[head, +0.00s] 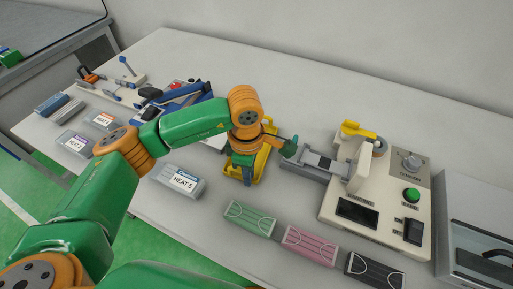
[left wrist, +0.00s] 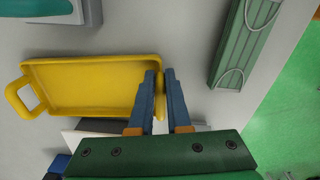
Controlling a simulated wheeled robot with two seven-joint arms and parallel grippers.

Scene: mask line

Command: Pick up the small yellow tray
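The small yellow tray (head: 262,163) is on the white table, left of the beige machine and mostly hidden under my left arm in the head view. In the left wrist view the tray (left wrist: 95,88) shows whole, with a loop handle at its left end. My left gripper (head: 244,174) is down at the tray's end. In the left wrist view its blue fingers (left wrist: 162,85) are close together, one on each side of the tray's right rim. It looks shut on that rim. Whether the tray is lifted at all cannot be seen. My right gripper is not in view.
A beige machine (head: 376,219) with a green button stands to the right. Green (head: 249,219), pink (head: 309,244) and black (head: 374,270) masks lie along the front. Tools and more boxes crowd the far left.

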